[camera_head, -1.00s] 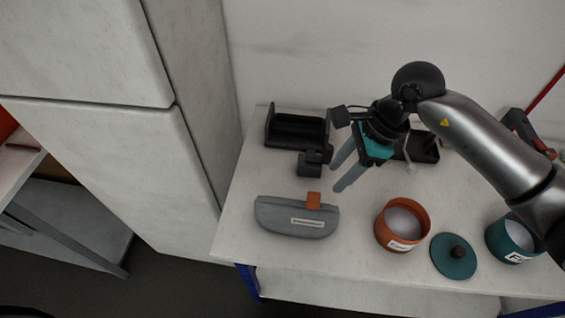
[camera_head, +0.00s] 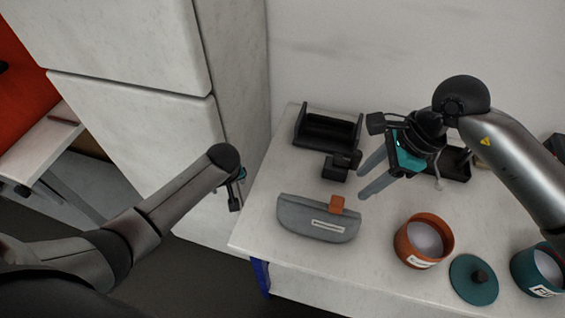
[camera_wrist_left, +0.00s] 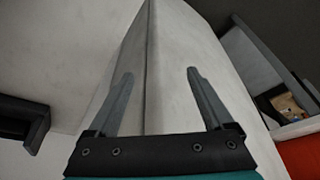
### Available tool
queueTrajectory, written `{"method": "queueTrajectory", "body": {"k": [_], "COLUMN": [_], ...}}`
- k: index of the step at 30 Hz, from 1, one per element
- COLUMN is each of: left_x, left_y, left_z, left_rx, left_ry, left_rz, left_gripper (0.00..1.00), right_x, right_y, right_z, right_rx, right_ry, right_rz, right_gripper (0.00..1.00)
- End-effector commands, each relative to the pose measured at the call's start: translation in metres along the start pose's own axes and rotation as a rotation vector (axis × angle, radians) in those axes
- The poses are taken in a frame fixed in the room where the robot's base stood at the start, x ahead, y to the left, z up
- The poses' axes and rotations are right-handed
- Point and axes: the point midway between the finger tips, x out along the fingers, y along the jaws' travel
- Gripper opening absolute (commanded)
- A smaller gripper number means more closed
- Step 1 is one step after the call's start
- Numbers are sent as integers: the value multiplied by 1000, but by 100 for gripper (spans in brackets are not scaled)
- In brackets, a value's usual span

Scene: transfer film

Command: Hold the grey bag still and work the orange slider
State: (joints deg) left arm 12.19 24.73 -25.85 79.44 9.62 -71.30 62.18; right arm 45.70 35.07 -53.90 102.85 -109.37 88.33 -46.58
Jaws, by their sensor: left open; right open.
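The grey bag (camera_head: 300,220) lies on the white table near its front left edge, with a white label on its front. The orange slider (camera_head: 337,204) sits at the bag's top edge, right of its middle. My right gripper (camera_head: 364,180) is open and empty above the table, up and right of the slider, apart from it. My left gripper (camera_head: 237,190) is left of the table in front of the white cabinet, mostly hidden by its own wrist. In the left wrist view its two fingers (camera_wrist_left: 160,85) are spread with nothing between them.
A black tray (camera_head: 328,130) and a small black object (camera_head: 336,168) stand behind the bag. An orange pot (camera_head: 408,245), a teal lid (camera_head: 470,292) and a teal pot (camera_head: 524,268) stand to the right. The tall white cabinet (camera_head: 150,110) borders the table's left side.

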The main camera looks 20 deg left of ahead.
Motion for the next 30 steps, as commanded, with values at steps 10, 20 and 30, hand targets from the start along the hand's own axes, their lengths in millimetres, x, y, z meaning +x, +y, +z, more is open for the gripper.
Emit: {"method": "queueTrajectory", "body": {"k": [10,20,30], "left_x": [-120,-193,-218], "left_y": [65,101,106], "left_z": [-10,35,54], "left_rx": [-498,-763,-851], "left_ry": [-160,-310,-334], "left_rz": [42,-72,-148], "left_gripper": [85,85,85], "right_x": [0,0,0], "right_y": [0,0,0], "right_z": [0,0,0], "right_rx": [0,0,0], "right_ry": [0,0,0], "right_rz": [0,0,0], "right_gripper": [50,50,50]}}
